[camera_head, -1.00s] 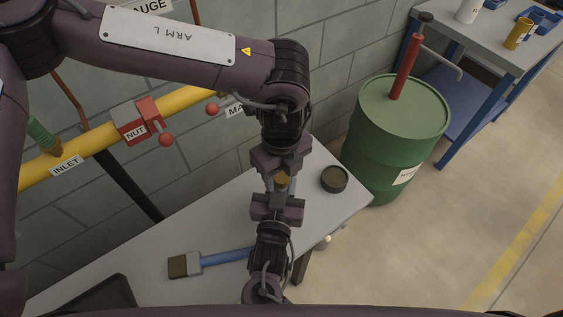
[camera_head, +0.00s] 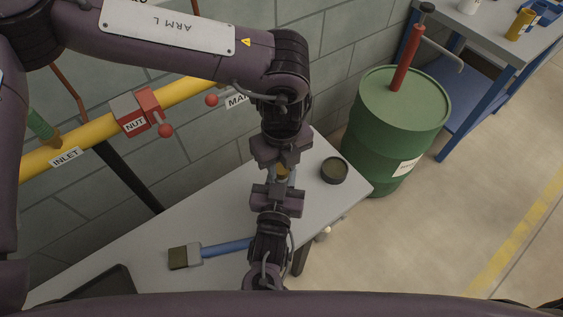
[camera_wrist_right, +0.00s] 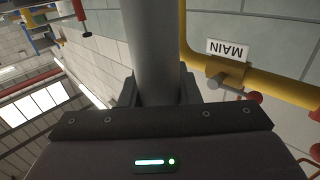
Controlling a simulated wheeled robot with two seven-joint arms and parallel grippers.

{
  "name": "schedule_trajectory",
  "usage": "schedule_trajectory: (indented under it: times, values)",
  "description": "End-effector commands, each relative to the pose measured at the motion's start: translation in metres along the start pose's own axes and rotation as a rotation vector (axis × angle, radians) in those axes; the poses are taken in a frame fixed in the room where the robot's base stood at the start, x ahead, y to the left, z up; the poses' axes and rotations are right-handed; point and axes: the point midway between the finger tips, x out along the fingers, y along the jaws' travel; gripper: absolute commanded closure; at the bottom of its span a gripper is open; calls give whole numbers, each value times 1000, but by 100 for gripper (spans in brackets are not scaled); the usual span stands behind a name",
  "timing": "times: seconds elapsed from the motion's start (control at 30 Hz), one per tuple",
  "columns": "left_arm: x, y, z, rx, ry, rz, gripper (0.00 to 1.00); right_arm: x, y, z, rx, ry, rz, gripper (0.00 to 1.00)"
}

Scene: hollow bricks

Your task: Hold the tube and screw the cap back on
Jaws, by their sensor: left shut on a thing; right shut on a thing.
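In the head view my left gripper (camera_head: 282,163) comes down from above and is shut on a small brownish-yellow piece (camera_head: 282,172), probably the cap. My right gripper (camera_head: 279,187) reaches up from below, just under it, with its jaws facing the left ones. In the right wrist view the right gripper (camera_wrist_right: 155,92) is shut on a smooth grey tube (camera_wrist_right: 152,45), which runs straight out between its fingers. The tube's far end is out of that picture. The grippers hide most of the tube and cap in the head view, so I cannot tell how they meet.
Below the grippers is a grey bench (camera_head: 225,205) with a dark round dish (camera_head: 334,170), a blue-handled brush (camera_head: 210,251) and a dark tray (camera_head: 100,285). A yellow pipe (camera_head: 90,135) with a red nut piece (camera_head: 134,112) runs behind. A green drum (camera_head: 395,125) stands right of the bench.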

Motion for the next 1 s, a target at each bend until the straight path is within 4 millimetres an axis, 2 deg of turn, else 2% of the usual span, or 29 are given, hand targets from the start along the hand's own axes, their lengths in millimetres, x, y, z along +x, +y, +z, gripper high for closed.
schedule_trajectory:
  times: [0.03, 0.07, 0.23, 0.5, 0.63, 1.0]
  values:
    - [0, 0, 0, -1, 0, 1, 98, 0, 0, 0, 0, 0, 1, 100]
    - [0, 0, 0, -1, 0, 1, 67, 0, 0, 0, 0, 0, 1, 100]
    - [0, 0, 0, -1, 0, 1, 45, 0, 0, 0, 0, 0, 1, 100]
    - [-1, 0, 0, -2, 0, 1, 45, 0, 0, 0, 0, 0, 1, 100]
    - [-11, 0, 1, -3, -1, 0, 45, 0, 0, 0, 0, 0, 1, 100]
    - [-85, 0, 1, -2, -2, -3, 45, 0, 0, 0, -1, 0, 1, 100]
